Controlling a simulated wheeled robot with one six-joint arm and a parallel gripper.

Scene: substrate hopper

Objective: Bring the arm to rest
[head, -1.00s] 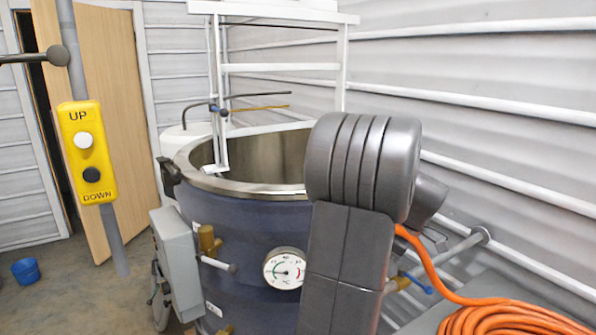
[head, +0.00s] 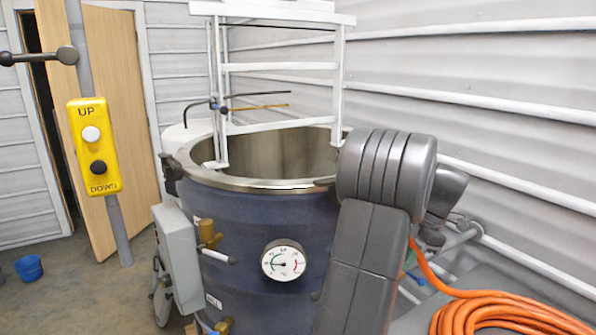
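My arm's dark grey links stand at the right in the head view, in front of the hopper's right side. The arm is bent, with its rounded joint at about the height of the hopper rim. My gripper does not show in this view, so its fingers cannot be seen. The blue round hopper (head: 235,225) has a metal rim and an open top; its inside looks empty where visible. My arm hides part of its right side.
A yellow UP/DOWN control box (head: 95,147) hangs on a grey pole at the left. A white ladder frame (head: 280,67) stands over the hopper. A dial gauge (head: 283,261) and a grey box (head: 177,257) are on its front. An orange hose (head: 500,315) lies coiled lower right. A blue bucket (head: 28,268) is far left.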

